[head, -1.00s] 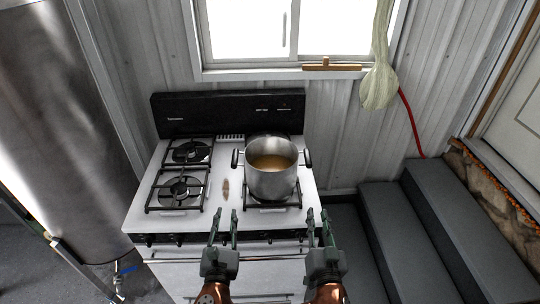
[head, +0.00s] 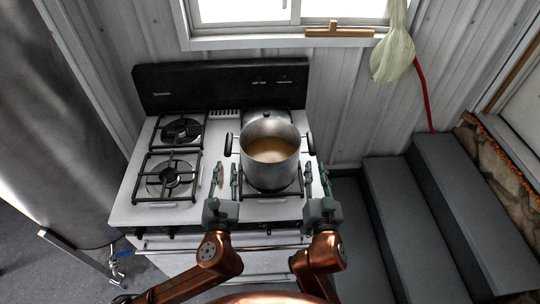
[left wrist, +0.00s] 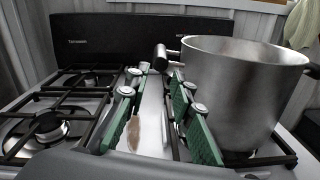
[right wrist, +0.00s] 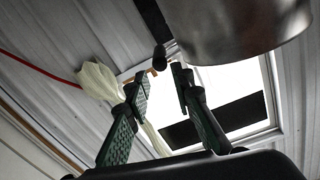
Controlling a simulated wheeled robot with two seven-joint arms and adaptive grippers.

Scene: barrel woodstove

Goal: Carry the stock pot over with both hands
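The steel stock pot (head: 270,158) stands upright on the right side of the white stove, holding a brown liquid. It has a dark handle on its left (head: 229,144) and one on its right (head: 311,143). My left gripper (head: 226,181) is open, just in front of and below the left handle; the left wrist view shows the pot (left wrist: 235,85) to the right of the fingers. My right gripper (head: 316,178) is open, in front of and below the right handle. The right wrist view shows the handle (right wrist: 160,58) beyond the parted fingers. Neither gripper appears to touch the pot.
The stove (head: 130,205) has bare burners (head: 168,178) on its left and a black back panel (head: 220,85). A tall metal cylinder (head: 60,140) stands left. Dark steps (head: 400,210) rise to the right. A window (head: 250,12) is behind.

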